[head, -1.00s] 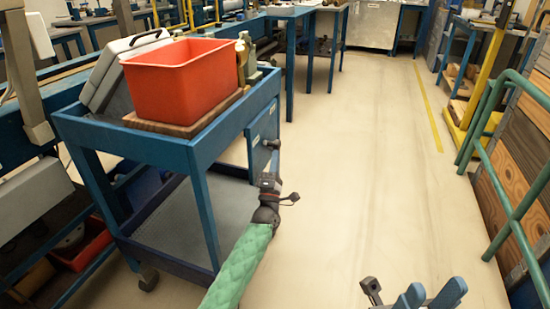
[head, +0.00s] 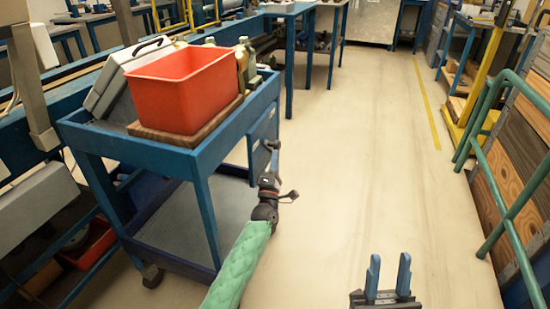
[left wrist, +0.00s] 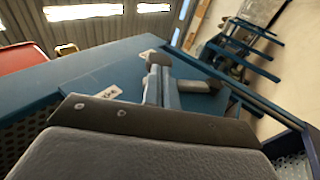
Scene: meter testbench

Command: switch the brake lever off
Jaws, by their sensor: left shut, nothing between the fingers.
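The blue cart (head: 205,165) stands at the left. A small grey lever with a dark end (head: 270,144) sticks out from its right side, and looks like the brake lever. In the left wrist view a grey bar with a dark end (left wrist: 200,87) lies across the blue panel (left wrist: 105,68), beside the fingers. My left gripper (head: 274,158), beyond the green-sleeved arm, is shut and empty close to the lever. Its fingers also show in the left wrist view (left wrist: 160,82). I cannot tell whether they touch the lever. My right gripper (head: 389,262) is open and empty at the bottom right.
A red bin (head: 185,95) on a wooden board, a grey case (head: 110,85) and bottles (head: 243,62) stand on the cart top. A green railing (head: 488,165) runs along the right beside stacked wood. The floor (head: 350,140) between is clear.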

